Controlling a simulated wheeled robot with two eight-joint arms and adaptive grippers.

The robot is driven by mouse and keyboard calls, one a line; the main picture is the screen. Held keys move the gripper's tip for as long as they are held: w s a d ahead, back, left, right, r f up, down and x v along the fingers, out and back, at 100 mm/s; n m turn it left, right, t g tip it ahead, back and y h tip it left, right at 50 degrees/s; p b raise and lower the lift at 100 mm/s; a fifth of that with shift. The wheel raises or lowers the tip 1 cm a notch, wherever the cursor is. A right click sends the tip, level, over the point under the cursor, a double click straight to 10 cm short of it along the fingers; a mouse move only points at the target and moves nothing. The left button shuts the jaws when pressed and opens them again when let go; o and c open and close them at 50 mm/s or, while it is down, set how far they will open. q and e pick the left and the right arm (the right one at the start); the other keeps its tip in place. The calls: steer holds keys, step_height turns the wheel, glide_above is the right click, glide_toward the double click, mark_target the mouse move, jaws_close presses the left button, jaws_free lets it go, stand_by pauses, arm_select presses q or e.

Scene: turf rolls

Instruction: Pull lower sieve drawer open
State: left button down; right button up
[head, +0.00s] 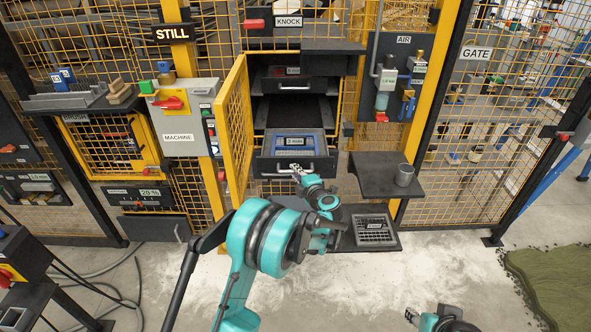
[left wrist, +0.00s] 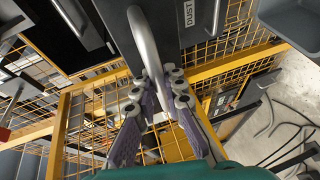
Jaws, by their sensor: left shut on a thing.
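The lower sieve drawer (head: 262,168) stands partly out of the dark cabinet, with a blue-framed sieve (head: 297,144) labelled 3 mm inside it. My left gripper (head: 297,170) is at the drawer's front handle in the head view. In the left wrist view my left gripper (left wrist: 164,92) has its finger pads on both sides of the curved grey handle (left wrist: 143,40) and is shut on it. My right gripper (head: 411,315) is low at the bottom of the head view, away from the cabinet; its jaw opening is too small to judge.
The upper drawer (head: 287,85) sits further back in the cabinet. A yellow mesh door (head: 236,125) stands open at left. A black tray (head: 374,229) lies below. Pale powder covers the floor.

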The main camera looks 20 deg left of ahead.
arm_select(q)
steer(key=shift+s+d, duration=0.2)
steer(key=shift+s, duration=0.35)
steer(key=shift+s+d, duration=0.15)
steer(key=shift+s, duration=0.35)
steer(key=c, duration=1.6)
jaws_free()
steer(key=v, duration=1.2)
